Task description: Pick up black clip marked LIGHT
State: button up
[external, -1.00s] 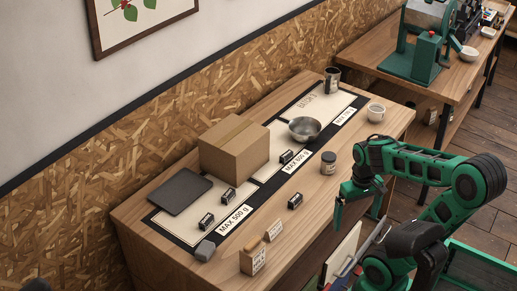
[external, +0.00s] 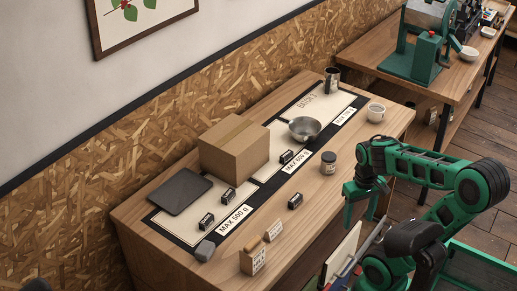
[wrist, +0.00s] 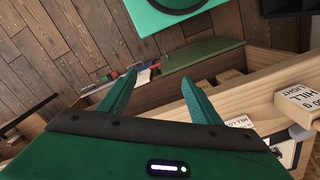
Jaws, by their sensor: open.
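Several small black clips with pale labels lie on the wooden table in the external view. One clip (external: 228,195) is near the dark flat pad and another (external: 206,221) is near the front left corner of the mat. A third (external: 295,201) is on bare wood, and one more (external: 287,156) is beside the cardboard box. Their labels are too small to read, so I cannot tell which is marked LIGHT. My gripper (external: 360,207) is open and empty off the table's right edge, apart from all the clips. Its spread fingers also show in the wrist view (wrist: 159,80).
Bare wood lies around the jar.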

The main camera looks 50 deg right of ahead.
notch_tip(320, 180, up, 5)
jog(key=n+t+y, duration=0.1)
jog(key=n+t, duration=0.7)
jog(key=t, duration=0.5)
send_over(228, 193)
jog(key=s+d, duration=0.1)
jog(key=s, duration=0.6)
jog(key=shift+t, duration=0.3)
jog(key=f, duration=0.3)
jog(key=w+f, duration=0.1)
jog(key=f, duration=0.6)
jog(key=shift+w+a, duration=0.1)
jog(key=shift+w, duration=0.05)
jog(key=shift+w+f, duration=0.15)
jog(key=shift+f, duration=0.3)
jog(key=shift+x, duration=3.6)
jog(key=shift+a, duration=0.1)
jog(key=shift+r, duration=0.1)
jog(key=c, duration=0.8)
